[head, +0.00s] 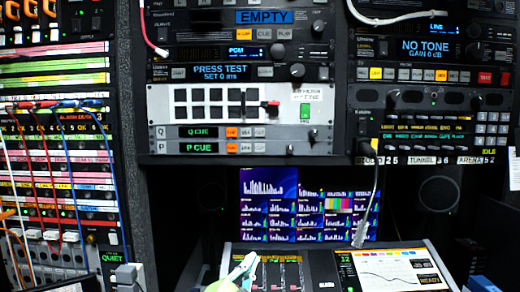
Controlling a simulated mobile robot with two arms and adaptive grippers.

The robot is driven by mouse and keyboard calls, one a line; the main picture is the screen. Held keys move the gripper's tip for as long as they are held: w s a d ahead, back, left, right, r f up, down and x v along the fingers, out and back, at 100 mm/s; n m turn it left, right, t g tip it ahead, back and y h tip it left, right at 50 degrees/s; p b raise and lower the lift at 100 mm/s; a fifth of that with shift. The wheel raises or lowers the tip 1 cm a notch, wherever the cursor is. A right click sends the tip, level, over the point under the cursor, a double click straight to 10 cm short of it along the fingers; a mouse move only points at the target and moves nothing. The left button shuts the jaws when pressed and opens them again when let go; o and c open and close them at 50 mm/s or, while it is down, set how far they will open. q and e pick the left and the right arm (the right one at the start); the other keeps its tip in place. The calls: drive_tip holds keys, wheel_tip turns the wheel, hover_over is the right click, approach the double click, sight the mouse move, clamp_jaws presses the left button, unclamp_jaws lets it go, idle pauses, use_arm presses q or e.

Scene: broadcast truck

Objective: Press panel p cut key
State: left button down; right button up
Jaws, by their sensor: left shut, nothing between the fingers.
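Panel P (170,148) is the lower of two narrow rows in the rack, with a lit "P CUE" display (202,147). To the right of the display sit an orange lit key (232,147) and two grey keys (252,147). Their labels are too small to read, so I cannot tell which is the cut key. My left gripper (243,268) is at the bottom centre, in front of the desk console, well below panel P in the picture. It is shut and empty. My right gripper is not in view.
Panel Q (170,132), with a similar row of keys, lies directly above panel P. A white panel of dark square buttons (155,105) is above that. A patch bay with cables stands left.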

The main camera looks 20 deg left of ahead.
use_arm(q)
wheel_tip(320, 180, up, 14)
drive_tip(key=d+f+m+t+h, duration=0.1)
drive_tip(key=m+t, duration=0.2)
drive_tip(key=t, duration=0.1)
drive_tip(key=m+t+h, duration=0.3)
drive_tip(key=m, duration=0.1)
approach(260, 148)
drive_tip(key=s+d+r, duration=0.4)
drive_tip(key=s+r, duration=0.1)
drive_tip(key=r, duration=0.1)
drive_tip(key=shift+d+f, duration=0.1)
drive_tip(key=shift+d, duration=0.1)
drive_tip(key=shift+w, duration=0.1)
drive_tip(key=shift+w+a+b, duration=0.15)
drive_tip(key=shift+w+a, duration=0.25)
drive_tip(key=shift+w, duration=0.95)
drive_tip(key=shift+w+a+b, duration=0.2)
drive_tip(key=shift+w+a, duration=0.2)
drive_tip(key=shift+w, duration=1)
drive_tip(key=shift+w+a+b, duration=0.15)
drive_tip(key=shift+w+a, duration=0.3)
drive_tip(key=shift+w, duration=0.9)
drive_tip(key=shift+w, duration=0.15)
drive_tip(key=shift+w+a, duration=0.1)
drive_tip(key=shift+w, duration=0.15)
